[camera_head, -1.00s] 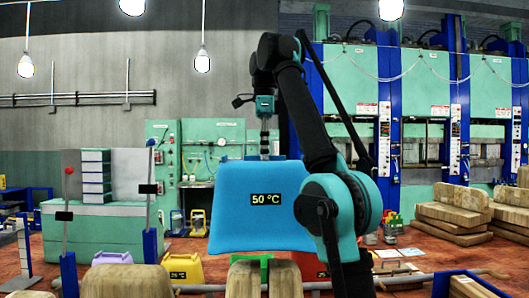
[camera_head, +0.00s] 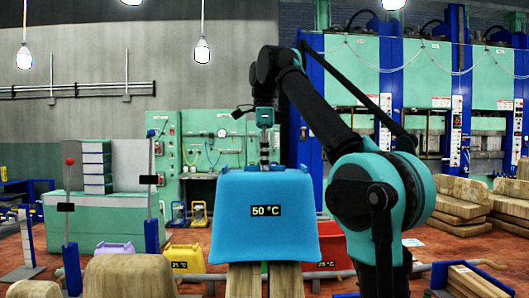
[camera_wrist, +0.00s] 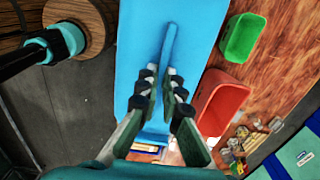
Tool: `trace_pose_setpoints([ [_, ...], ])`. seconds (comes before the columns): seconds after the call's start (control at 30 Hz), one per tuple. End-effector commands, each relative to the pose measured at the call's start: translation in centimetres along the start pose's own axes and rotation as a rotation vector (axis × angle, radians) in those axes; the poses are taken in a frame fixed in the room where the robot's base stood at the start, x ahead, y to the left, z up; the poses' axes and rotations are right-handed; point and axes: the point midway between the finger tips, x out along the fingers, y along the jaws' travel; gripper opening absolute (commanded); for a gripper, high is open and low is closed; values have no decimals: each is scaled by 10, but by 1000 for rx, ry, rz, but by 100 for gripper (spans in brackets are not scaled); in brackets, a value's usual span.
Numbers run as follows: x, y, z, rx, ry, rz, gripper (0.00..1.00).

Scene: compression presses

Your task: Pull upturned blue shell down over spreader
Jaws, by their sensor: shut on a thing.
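The blue shell (camera_head: 240,235), with a 50 °C label, hangs upright with its opening down in the head view. My gripper (camera_head: 265,160) is above its top. In the wrist view my gripper (camera_wrist: 161,74) is shut on a raised ridge of the blue shell (camera_wrist: 144,40). The wooden spreader (camera_head: 245,282) stands as two upright halves with a narrow gap, right below the shell's lower edge. The shell hides the spreader's tops, so I cannot tell how far they reach inside.
Another wooden block (camera_head: 128,278) stands left of the spreader. A yellow bin (camera_head: 187,258) and a red bin (camera_head: 325,262) are on the floor behind. A green bin (camera_wrist: 243,37) shows in the wrist view. Blue-framed presses (camera_head: 390,100) line the back right.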

Motion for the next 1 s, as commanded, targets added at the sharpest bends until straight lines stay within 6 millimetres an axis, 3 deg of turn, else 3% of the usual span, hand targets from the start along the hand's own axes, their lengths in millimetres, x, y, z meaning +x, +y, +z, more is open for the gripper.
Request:
trace_pose_setpoints([
  [1.0,130,1,0,0,0,0,0],
])
